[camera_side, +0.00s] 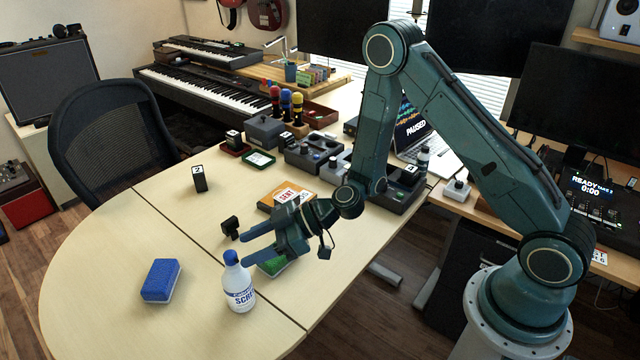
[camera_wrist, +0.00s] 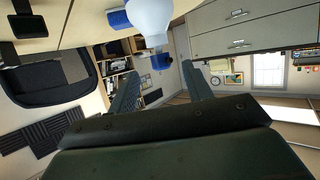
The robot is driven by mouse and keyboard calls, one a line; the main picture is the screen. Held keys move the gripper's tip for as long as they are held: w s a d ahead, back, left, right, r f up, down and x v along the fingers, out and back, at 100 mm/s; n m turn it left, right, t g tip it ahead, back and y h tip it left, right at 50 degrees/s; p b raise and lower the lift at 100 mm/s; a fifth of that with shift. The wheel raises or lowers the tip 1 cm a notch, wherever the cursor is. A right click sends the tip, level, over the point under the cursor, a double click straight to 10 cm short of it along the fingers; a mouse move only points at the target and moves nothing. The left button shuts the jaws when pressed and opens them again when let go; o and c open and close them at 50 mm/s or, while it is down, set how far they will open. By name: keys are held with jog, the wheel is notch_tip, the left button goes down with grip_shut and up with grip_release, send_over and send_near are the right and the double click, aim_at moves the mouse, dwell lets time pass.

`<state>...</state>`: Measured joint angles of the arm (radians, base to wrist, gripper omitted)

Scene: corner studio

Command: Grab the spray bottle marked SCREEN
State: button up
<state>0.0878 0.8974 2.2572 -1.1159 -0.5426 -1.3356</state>
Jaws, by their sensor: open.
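The spray bottle marked SCREEN (camera_side: 239,290) is white with a blue cap and a blue-and-white label. It stands upright near the table's front edge in the side view. In the wrist view the bottle (camera_wrist: 150,18) appears upside down, its blue cap in the picture between the fingers and beyond their tips. My gripper (camera_side: 246,250) is open and empty, level with the bottle's top, with its fingers pointing left. The lower finger's tip is close to the cap; I cannot tell whether they touch. In the wrist view my gripper (camera_wrist: 161,71) shows both fingers apart.
A blue sponge (camera_side: 161,279) lies left of the bottle. A green sponge (camera_side: 272,265) lies partly hidden under my gripper. A small black stand (camera_side: 230,227) and a black block marked 2 (camera_side: 200,179) stand farther back.

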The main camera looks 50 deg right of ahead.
aim_at(237, 282)
jog(key=shift+x, duration=1.05)
jog(key=shift+x, duration=2.55)
jog(key=shift+a, duration=0.1)
grip_shut()
